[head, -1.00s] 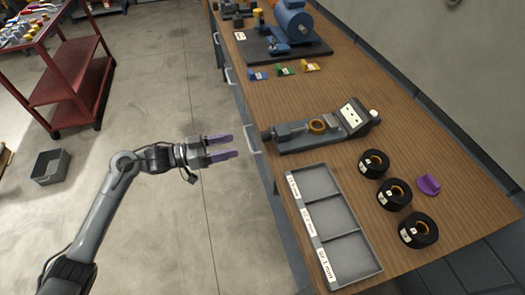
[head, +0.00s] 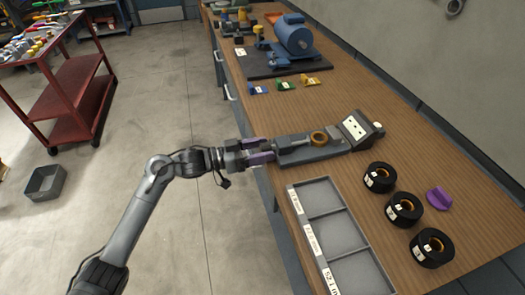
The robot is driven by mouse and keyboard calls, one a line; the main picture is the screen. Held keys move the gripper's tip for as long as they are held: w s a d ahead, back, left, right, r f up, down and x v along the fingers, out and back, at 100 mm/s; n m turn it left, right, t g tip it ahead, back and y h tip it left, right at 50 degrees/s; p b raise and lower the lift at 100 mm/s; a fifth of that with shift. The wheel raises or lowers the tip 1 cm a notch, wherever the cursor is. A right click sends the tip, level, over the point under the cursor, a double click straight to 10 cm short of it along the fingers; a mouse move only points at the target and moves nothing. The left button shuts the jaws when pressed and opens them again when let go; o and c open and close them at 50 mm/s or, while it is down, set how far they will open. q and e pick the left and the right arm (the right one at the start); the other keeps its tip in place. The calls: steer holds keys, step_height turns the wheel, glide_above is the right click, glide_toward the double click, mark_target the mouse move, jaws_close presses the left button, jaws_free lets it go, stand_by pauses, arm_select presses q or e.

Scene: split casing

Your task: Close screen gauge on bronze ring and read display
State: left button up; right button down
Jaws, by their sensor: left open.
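The screen gauge (head: 310,150) is a long grey block on the bench with a tilted display (head: 354,126) at its right end; the reading is too small to make out. The bronze ring (head: 319,138) sits on the gauge between its middle and the display. My left gripper (head: 266,151) has purple fingers and is open at the gauge's left end, with its fingers near the end that points to the bench edge. Whether the fingers touch the gauge I cannot tell. My right gripper is out of view.
A grey three-part tray (head: 353,250) with labels lies in front of the gauge. Several black rings with bronze centres, such as one (head: 380,177), and a purple part (head: 439,198) lie to the right. A blue motor (head: 293,38) stands on a dark plate behind. A red cart (head: 75,90) stands left.

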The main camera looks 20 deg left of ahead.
arm_select(q)
steer(key=shift+w+d, duration=0.2)
steer(key=shift+c, duration=0.3)
steer(key=c, duration=1)
